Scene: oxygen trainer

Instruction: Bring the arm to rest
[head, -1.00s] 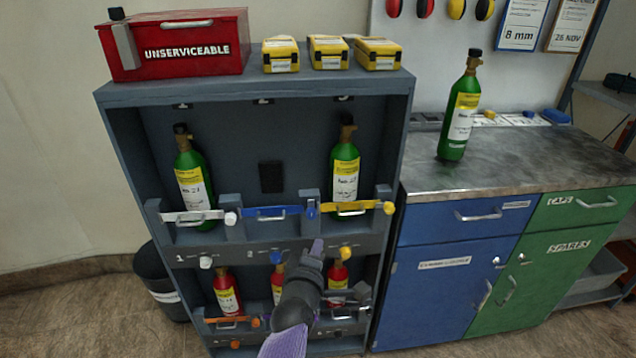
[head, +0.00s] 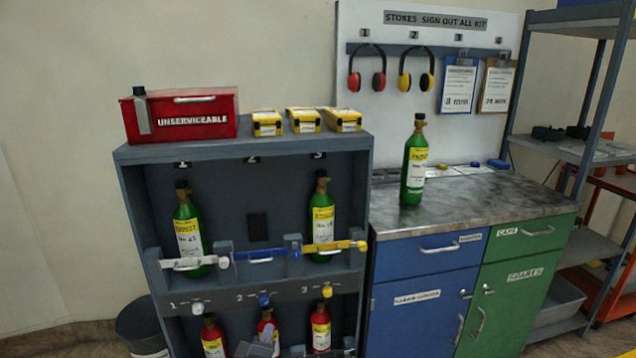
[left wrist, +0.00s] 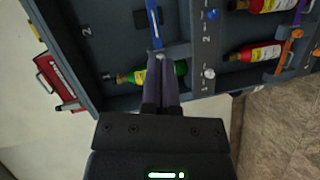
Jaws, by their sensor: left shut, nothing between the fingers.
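My left gripper (left wrist: 161,92) is shut and empty, with its two dark fingers together in the left wrist view. Only a small part of it shows in the head view (head: 262,349), low at the bottom edge in front of the rack's lower row. In the left wrist view the fingers overlap a green cylinder (left wrist: 180,70) in the rack; I cannot tell if they touch it. My right gripper is not in view.
The grey rack (head: 135,153) holds green cylinders above and red ones below, behind coloured latch bars. A red box (head: 185,105) and yellow cases stand on top. A green cylinder (head: 413,165) stands on the workbench (head: 465,205) at right. A bin (head: 140,335) stands left.

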